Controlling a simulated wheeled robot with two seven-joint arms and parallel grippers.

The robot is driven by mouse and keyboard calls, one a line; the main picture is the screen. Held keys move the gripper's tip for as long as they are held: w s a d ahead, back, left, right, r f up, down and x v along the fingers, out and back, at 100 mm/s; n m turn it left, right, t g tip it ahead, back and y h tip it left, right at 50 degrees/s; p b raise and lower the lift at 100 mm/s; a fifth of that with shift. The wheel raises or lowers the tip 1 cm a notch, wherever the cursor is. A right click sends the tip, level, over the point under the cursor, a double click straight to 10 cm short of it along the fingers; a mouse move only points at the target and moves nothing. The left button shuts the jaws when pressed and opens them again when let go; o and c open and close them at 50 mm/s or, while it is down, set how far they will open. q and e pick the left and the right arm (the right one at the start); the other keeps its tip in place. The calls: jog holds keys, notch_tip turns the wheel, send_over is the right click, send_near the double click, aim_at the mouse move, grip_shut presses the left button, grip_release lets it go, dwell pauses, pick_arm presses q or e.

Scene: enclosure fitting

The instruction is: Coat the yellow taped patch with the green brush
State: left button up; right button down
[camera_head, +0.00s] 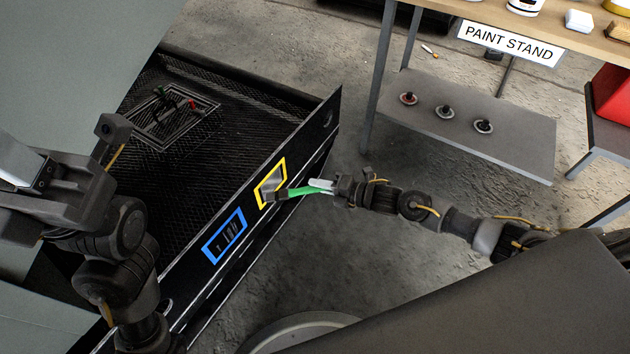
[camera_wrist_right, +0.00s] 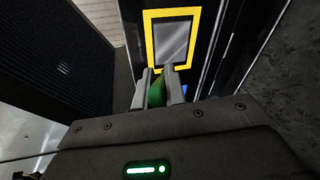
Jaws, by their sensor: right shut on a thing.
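The yellow taped patch (camera_head: 261,191) is a yellow tape frame on the dark front panel of a black enclosure. It also shows in the right wrist view (camera_wrist_right: 150,40), with a grey area inside the frame. My right gripper (camera_head: 325,186) is shut on the green brush (camera_head: 300,191), whose handle also shows between the fingers in the right wrist view (camera_wrist_right: 157,92). The brush's head points left and overlaps the lower part of the patch; I cannot tell whether it touches the panel. My left arm is at the left; its jaw state does not show clearly.
A blue taped frame (camera_head: 224,236) around dark slots is lower left on the same panel. The open enclosure (camera_head: 200,80) holds a grate with red and green parts. A paint stand (camera_head: 520,53) with a lower shelf (camera_head: 455,140) stands upper right. A red box (camera_head: 612,94) is at the right.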

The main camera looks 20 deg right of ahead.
jog(key=shift+s+d+p, duration=0.5)
jog(key=shift+s+d, duration=0.85)
jog(key=shift+s, duration=0.2)
jog(key=shift+s, duration=0.1)
jog(key=shift+s+d+p, duration=0.55)
jog(key=shift+s+d, duration=0.4)
jog(key=shift+s, duration=0.1)
